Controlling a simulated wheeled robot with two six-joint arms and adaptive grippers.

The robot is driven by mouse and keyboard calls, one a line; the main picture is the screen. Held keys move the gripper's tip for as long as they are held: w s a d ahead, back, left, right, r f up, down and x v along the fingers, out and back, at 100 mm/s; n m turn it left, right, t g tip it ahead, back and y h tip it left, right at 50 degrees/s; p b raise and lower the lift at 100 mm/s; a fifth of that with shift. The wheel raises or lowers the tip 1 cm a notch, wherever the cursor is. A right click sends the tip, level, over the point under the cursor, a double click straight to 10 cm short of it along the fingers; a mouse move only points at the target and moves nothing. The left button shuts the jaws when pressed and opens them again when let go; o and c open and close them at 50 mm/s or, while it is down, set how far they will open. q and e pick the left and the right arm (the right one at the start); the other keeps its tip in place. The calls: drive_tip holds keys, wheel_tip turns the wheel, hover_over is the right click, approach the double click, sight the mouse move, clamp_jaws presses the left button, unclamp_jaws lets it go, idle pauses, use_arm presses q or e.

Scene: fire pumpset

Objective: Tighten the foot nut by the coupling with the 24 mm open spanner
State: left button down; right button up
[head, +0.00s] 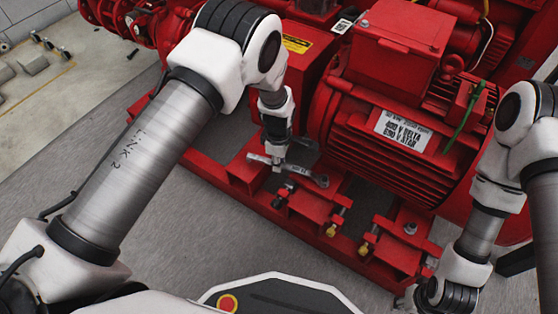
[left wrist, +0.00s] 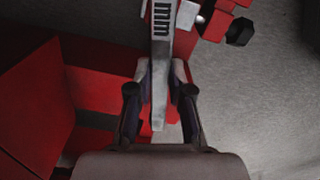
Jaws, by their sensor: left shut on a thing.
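The steel spanner (head: 300,170) lies nearly level over the red base frame, its jaw end at the right by the near motor foot (head: 312,203) on the coupling side. I cannot tell whether the jaw is around the foot nut, which is hidden or too small to make out. My left gripper (head: 275,155) is shut on the spanner's handle.
The red motor (head: 400,120) stands just behind the spanner. A red guard box (head: 305,65) with a yellow label is behind my left gripper. Another foot with a bolt (head: 410,229) and brass-coloured screws is to the right. Grey floor (head: 190,220) in front is clear.

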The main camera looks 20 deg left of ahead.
sight(264, 161)
use_arm(q)
drive_tip(key=shift+w+a, duration=0.15)
drive_tip(key=shift+a, duration=1.35)
drive_tip(key=shift+w+a, duration=0.1)
drive_tip(key=shift+a, duration=1.4)
drive_tip(key=shift+d, duration=0.1)
drive_tip(key=shift+s+d+r+p, duration=0.1)
drive_tip(key=shift+s+d+p, duration=0.2)
drive_tip(key=shift+d+p, duration=0.15)
drive_tip(key=shift+s+d, duration=0.1)
drive_tip(key=shift+d, duration=0.15)
drive_tip(key=shift+d+p, duration=0.4)
drive_tip(key=shift+d, duration=1.8)
drive_tip(key=shift+s+n, duration=0.45)
drive_tip(key=shift+n, duration=0.05)
